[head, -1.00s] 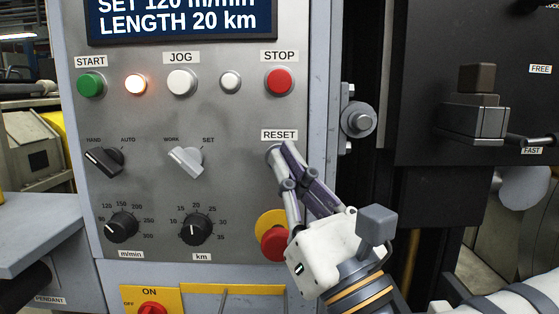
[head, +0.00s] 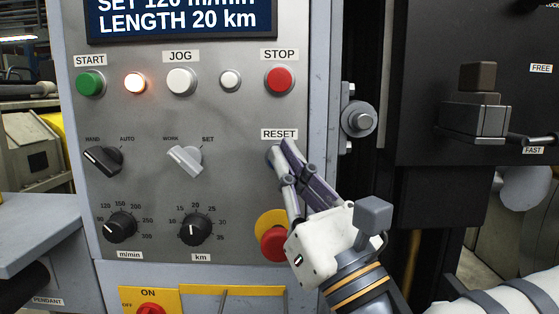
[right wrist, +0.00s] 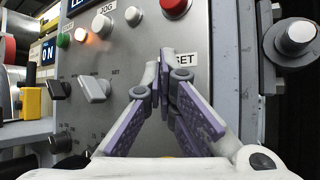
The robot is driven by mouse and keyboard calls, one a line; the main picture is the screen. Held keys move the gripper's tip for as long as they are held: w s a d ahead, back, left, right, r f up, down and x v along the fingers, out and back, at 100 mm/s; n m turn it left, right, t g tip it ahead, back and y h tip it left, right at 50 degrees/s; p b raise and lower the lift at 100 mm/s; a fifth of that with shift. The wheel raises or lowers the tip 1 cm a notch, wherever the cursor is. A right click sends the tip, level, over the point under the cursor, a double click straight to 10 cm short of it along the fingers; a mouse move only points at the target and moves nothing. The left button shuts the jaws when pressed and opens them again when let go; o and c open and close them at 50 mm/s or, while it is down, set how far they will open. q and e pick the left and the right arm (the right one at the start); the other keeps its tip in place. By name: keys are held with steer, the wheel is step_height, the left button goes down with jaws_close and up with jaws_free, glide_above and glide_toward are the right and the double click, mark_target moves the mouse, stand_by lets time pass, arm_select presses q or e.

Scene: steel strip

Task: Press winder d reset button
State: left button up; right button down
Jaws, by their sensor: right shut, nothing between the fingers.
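The RESET label (head: 279,134) is on the grey control panel (head: 235,190), below the red STOP button (head: 280,81). My right gripper (head: 279,150) is shut and empty, with its fingertips just under that label. The reset button itself is hidden behind the fingertips. In the right wrist view the closed fingers (right wrist: 164,60) point at the panel and cover part of the RESET label (right wrist: 187,60). I cannot tell whether the tips touch the button. My left gripper is not in view.
A red emergency button (head: 275,243) with a yellow collar sits behind my right gripper. Selector knobs (head: 185,160) and dials (head: 195,229) lie to the left. A bolt (head: 358,119) and a black box with a lever (head: 475,117) stand to the right.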

steer(key=shift+w, duration=0.45)
stand_by(0.4)
steer(key=shift+s, duration=1)
steer(key=s, duration=0.5)
stand_by(0.6)
